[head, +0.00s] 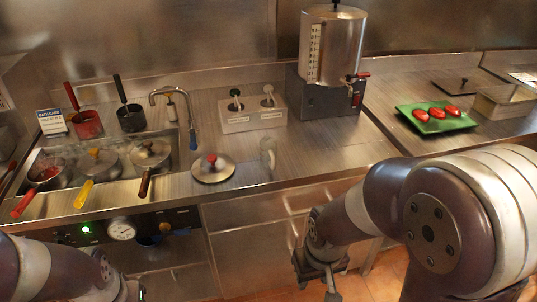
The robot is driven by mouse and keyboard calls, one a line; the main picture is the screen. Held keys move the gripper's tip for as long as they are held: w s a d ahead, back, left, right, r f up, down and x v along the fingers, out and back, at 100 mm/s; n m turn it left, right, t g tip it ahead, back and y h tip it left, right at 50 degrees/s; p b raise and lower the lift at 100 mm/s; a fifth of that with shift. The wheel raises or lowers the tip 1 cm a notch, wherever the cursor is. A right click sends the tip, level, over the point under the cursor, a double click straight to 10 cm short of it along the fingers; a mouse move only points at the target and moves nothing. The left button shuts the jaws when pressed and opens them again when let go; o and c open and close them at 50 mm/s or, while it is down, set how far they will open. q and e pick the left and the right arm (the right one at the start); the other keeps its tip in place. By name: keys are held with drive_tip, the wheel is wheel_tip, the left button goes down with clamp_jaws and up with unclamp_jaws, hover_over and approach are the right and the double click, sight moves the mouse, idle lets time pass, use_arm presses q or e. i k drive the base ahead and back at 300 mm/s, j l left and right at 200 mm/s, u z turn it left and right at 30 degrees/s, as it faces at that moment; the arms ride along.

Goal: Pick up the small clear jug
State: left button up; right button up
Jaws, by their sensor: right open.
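The small clear jug (267,154) stands upright on the steel counter, right of a round lid with a red knob (212,167). It is see-through and its outline is faint. My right gripper (332,284) is open and empty, low in front of the counter's cabinets. It points down, below and to the right of the jug, and is well apart from it. My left arm comes in at the bottom left. The end of my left gripper (136,292) is small and cut by the lower edge, so its jaws are unclear.
A pump dispenser box (252,112) stands behind the jug, and a steel urn (332,50) behind right. A green tray (435,122) holds red items. Counter right of the jug is clear.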

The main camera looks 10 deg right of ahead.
sight(267, 145)
drive_tip(key=i+z, duration=1)
drive_tip(key=z, duration=0.15)
